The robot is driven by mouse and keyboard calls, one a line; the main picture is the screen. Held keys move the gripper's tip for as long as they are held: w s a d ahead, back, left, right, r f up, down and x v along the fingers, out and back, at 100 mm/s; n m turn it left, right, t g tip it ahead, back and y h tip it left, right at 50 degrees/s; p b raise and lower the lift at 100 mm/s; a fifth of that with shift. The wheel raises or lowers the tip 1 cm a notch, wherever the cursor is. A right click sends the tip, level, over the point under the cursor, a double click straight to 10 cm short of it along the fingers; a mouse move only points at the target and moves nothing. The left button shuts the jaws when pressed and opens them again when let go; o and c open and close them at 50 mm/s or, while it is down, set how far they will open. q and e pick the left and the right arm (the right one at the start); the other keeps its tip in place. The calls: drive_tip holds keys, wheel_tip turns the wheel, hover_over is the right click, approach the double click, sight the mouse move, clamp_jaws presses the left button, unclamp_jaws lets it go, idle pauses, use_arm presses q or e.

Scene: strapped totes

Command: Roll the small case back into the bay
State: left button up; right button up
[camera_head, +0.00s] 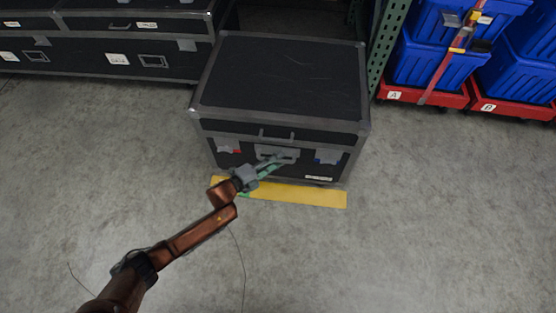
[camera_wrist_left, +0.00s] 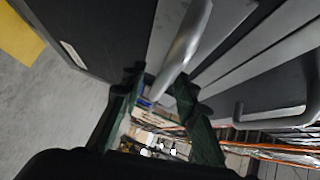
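The small case (camera_head: 285,75) is black with grey metal edges and stands upright on the floor. Its front has a pull handle (camera_head: 278,154), a latch at each side and a white label. My left gripper (camera_head: 270,163) reaches the front face at this handle. In the left wrist view, the green fingers (camera_wrist_left: 157,88) close in on both sides of the metal handle bar (camera_wrist_left: 186,38) and appear shut on it. The bay (camera_head: 300,20) opens behind the case, between long black cases and a green rack upright; its inside is mostly hidden. My right gripper is in neither view.
A yellow floor strip (camera_head: 295,193) lies along the case's front bottom edge. Long black cases (camera_head: 100,52) stand at the left. The perforated green upright (camera_head: 386,45) stands close to the case's right back corner. Blue totes (camera_head: 430,60) sit on red bases (camera_head: 425,97) at the right. The front floor is clear.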

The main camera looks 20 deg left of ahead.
use_arm(q)
drive_tip(key=shift+c, duration=0.7)
clamp_jaws()
